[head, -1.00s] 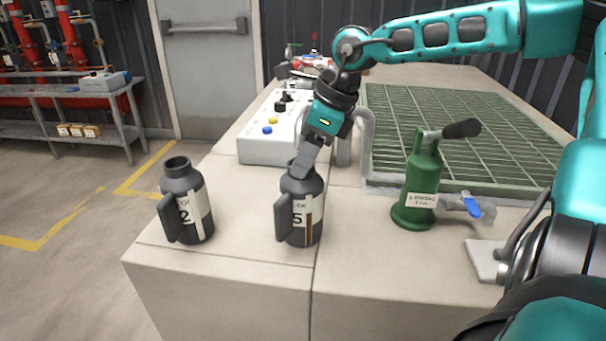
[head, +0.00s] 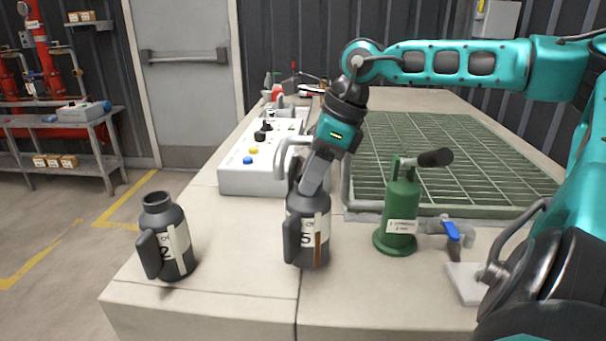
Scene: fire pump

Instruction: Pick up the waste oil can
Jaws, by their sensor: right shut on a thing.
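Two dark grey cans with side handles are near the front of the bench. The can marked 2 (head: 166,245) stands upright at the left. The can marked 5 (head: 307,230), with a brown strip beside its white label, is upright in the middle. My right gripper (head: 309,185) reaches down from above and is shut on the top of the can marked 5, hiding part of its neck. I cannot tell whether that can's base is clear of the bench. I cannot read which can is the waste oil one. My left gripper is out of view.
A green hand pump (head: 400,215) with a blue-levered valve (head: 452,230) stands right of the held can. A white control box (head: 250,172) and a green grating (head: 440,155) lie behind. The bench top (head: 240,270) between the two cans is clear.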

